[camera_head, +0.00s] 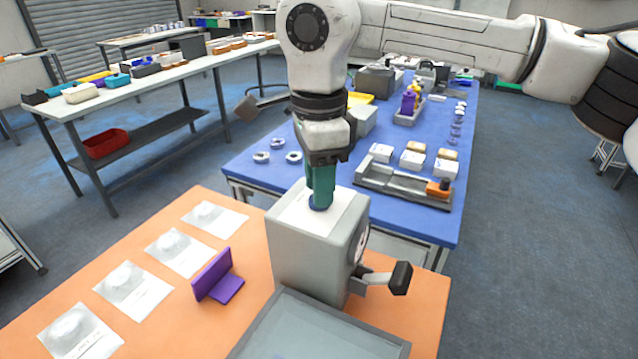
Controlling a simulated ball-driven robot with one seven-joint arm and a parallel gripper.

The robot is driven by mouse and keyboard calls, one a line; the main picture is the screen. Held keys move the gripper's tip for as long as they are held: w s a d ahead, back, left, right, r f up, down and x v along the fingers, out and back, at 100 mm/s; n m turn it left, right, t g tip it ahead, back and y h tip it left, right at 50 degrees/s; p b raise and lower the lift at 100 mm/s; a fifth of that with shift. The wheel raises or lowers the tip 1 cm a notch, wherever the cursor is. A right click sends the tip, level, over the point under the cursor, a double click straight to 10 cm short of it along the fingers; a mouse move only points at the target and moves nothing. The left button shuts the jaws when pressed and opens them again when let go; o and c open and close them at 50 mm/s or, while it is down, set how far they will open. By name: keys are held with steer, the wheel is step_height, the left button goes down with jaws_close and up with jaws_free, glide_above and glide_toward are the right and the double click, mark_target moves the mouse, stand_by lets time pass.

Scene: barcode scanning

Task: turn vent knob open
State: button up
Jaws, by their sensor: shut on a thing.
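A grey box-shaped unit (300,247) stands on the orange table, with a light label plate on its top. A small dark blue knob (318,206) sits on that top face, mostly hidden by my fingers; I take it for the vent knob. My gripper (320,198) points straight down from above with its green fingers shut on the knob. How far the knob is turned cannot be seen. A crank with a black handle (400,278) sticks out of the unit's right side.
The orange table (190,335) holds several white sheets (133,289) at the left and a purple stand (216,276). A grey tray (310,335) lies in front of the unit. Behind, a blue table (265,182) carries small boxes and a grey fixture (400,184).

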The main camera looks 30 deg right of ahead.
steer(key=m+b, duration=0.1)
steer(key=m, duration=0.3)
steer(key=shift+m, duration=0.3)
steer(key=shift+m+b, duration=0.4)
steer(key=shift+m, duration=1.5)
steer(key=shift+r, duration=0.1)
steer(key=o, duration=1)
steer(key=shift+o, duration=0.2)
step_height(320, 180, up, 11)
